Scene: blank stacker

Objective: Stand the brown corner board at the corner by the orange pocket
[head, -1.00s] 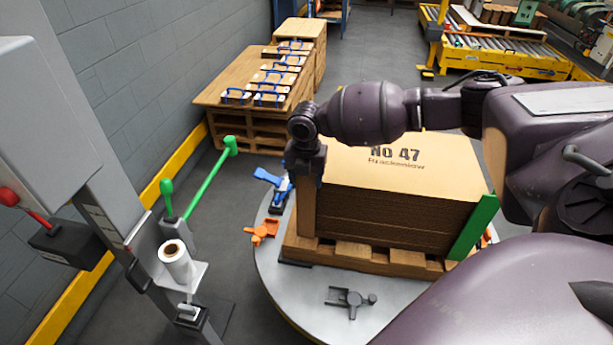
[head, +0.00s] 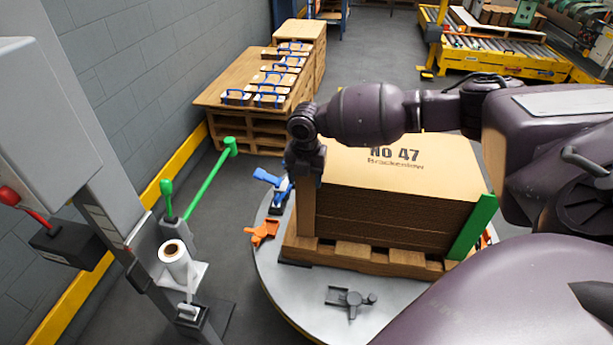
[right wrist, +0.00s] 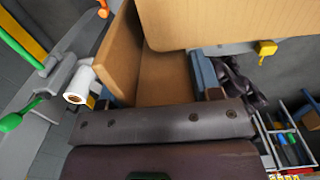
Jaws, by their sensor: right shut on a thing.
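The brown corner board (head: 308,212) stands upright at the near-left corner of the cardboard stack (head: 395,215). It also shows in the right wrist view (right wrist: 120,50), with its two faces meeting at a fold. My right gripper (head: 304,172) is shut on its upper part, pointing down. The board's foot is close to the pallet; whether it touches is hard to tell. The orange pocket (head: 263,232) is on the turntable just left of the board's foot. My left gripper is not in view.
The stack sits on a wooden pallet (head: 352,258) on a round grey turntable (head: 305,293). A green corner board (head: 474,226) stands at the near-right corner. A blue pocket (head: 268,178) lies behind the orange one. A wrapping post with a white film roll (head: 176,264) stands left.

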